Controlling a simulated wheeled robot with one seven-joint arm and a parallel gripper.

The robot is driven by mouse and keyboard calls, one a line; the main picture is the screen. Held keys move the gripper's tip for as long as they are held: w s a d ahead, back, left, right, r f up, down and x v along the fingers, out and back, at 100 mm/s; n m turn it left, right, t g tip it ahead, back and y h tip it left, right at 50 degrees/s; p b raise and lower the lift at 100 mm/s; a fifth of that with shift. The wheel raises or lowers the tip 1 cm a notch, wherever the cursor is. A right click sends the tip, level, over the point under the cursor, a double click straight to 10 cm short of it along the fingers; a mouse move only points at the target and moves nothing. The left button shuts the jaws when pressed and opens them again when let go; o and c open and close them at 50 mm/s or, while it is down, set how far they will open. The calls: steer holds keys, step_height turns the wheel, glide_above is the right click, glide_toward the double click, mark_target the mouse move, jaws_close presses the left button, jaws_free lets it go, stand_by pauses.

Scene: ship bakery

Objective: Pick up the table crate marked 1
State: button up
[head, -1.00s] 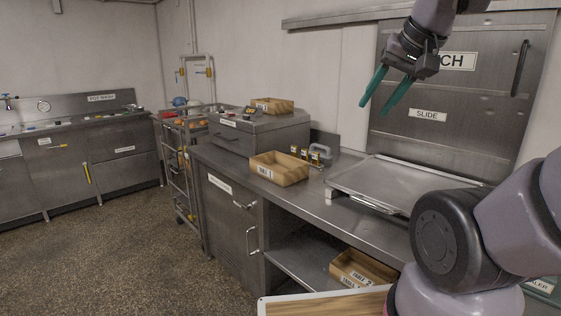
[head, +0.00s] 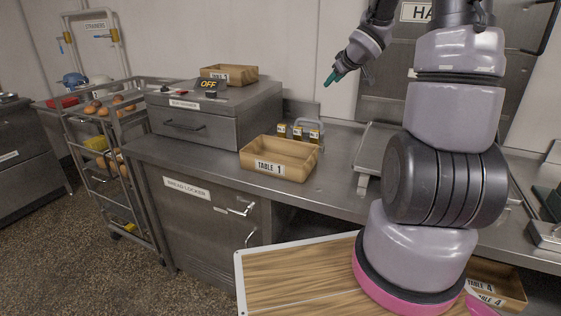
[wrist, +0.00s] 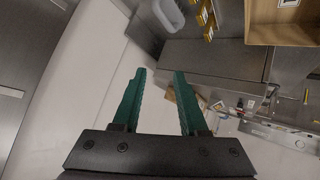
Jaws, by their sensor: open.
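The wooden crate labelled TABLE 1 (head: 298,155) sits open-topped on the steel counter, in the middle of the head view. It looks empty. A wooden crate in the wrist view's upper right corner (wrist: 283,34) appears to be the same one, partly cut off. My gripper (head: 328,84) is above and to the right of the crate in the head view, apart from it and near the back wall. In the wrist view its two teal fingers (wrist: 158,72) are spread with nothing between them.
Another crate (head: 229,68) stands on the steel warmer box (head: 255,118) at the left. Small yellow-labelled holders (head: 298,128) stand behind the crate. A raised metal tray (head: 372,150) lies to its right. A crate labelled TABLE 4 (head: 508,281) is on the lower shelf.

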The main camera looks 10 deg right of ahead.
step_height(320, 180, down, 9)
steer(key=w+a+n+y, duration=0.2)
steer(key=w+y, duration=0.1)
steer(key=n+g+y, duration=0.3)
steer(key=n+y, duration=0.1)
steer(key=y, duration=0.3)
glide_toward(289, 141)
steer(key=shift+a, duration=0.1)
steer(key=x, duration=1)
steer(key=shift+w+f, duration=0.15)
steer(key=shift+w, duration=0.05)
jaws_close()
